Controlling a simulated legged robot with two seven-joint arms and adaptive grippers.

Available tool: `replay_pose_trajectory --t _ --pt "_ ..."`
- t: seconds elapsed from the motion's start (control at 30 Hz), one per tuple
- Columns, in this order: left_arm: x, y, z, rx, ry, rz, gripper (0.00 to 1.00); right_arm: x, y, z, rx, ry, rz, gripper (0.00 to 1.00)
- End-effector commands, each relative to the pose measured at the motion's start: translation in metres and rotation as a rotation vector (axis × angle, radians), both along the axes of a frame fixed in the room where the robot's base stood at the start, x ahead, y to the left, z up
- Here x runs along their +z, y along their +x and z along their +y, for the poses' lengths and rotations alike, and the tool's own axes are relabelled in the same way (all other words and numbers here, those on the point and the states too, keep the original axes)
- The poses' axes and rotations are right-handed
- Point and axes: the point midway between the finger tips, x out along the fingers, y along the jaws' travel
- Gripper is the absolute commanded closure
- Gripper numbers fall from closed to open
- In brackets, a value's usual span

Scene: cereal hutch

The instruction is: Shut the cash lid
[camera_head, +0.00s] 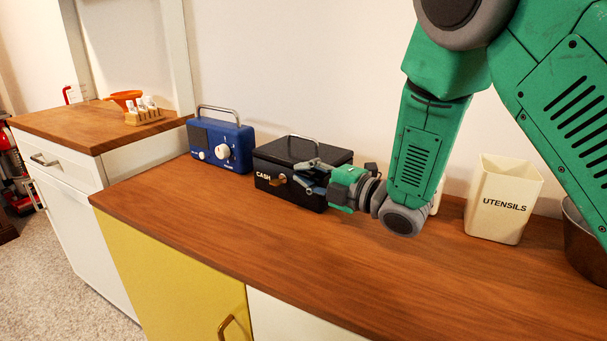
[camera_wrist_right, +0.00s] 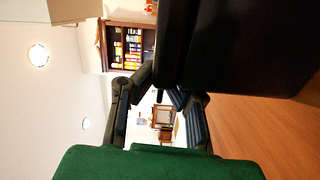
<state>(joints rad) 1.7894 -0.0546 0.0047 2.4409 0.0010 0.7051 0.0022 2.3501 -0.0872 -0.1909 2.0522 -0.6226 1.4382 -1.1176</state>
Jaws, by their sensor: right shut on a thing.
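The black cash box (camera_head: 274,182), marked CASH on its front, stands on the wooden counter near the wall. Its dark lid (camera_head: 296,151) lies over the box and looks flat or nearly so; a small gap cannot be ruled out. My right gripper (camera_head: 309,178) is at the box's front right, its fingers shut on the box's edge and hiding part of the front. In the right wrist view, the dark box (camera_wrist_right: 230,45) fills the upper right and the fingertips (camera_wrist_right: 160,82) meet at its lower left corner. My left gripper is not in view.
A blue radio (camera_head: 222,146) stands just left of the box. A cream utensils holder (camera_head: 503,200) and a metal pot (camera_head: 583,240) stand to the right. The counter's front (camera_head: 330,265) is clear. A higher wooden top (camera_head: 85,124) with a small rack is at the left.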

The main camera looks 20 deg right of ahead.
Motion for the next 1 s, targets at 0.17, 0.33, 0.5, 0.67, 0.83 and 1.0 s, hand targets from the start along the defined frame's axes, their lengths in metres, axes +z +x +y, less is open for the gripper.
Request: replay_pose_trajectory --t 0.17,0.33,0.5,0.67,0.83,1.0 --pt "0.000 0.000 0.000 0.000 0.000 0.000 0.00 -0.007 -0.002 0.000 0.000 -0.001 0.019 0.87" --pt "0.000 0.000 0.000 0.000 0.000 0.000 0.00 -0.006 -0.002 0.000 0.001 -0.002 0.016 0.87" --pt "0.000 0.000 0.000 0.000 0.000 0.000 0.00 -0.005 -0.002 0.000 0.000 -0.001 0.013 0.87" --pt "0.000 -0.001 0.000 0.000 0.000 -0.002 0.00 -0.005 -0.004 -0.002 0.000 -0.002 0.013 0.87" --pt "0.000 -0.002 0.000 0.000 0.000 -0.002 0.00 -0.004 -0.023 -0.014 -0.003 -0.002 0.012 0.87" --pt "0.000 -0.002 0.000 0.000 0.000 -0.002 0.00 -0.005 -0.055 -0.033 -0.003 0.000 0.015 0.87"
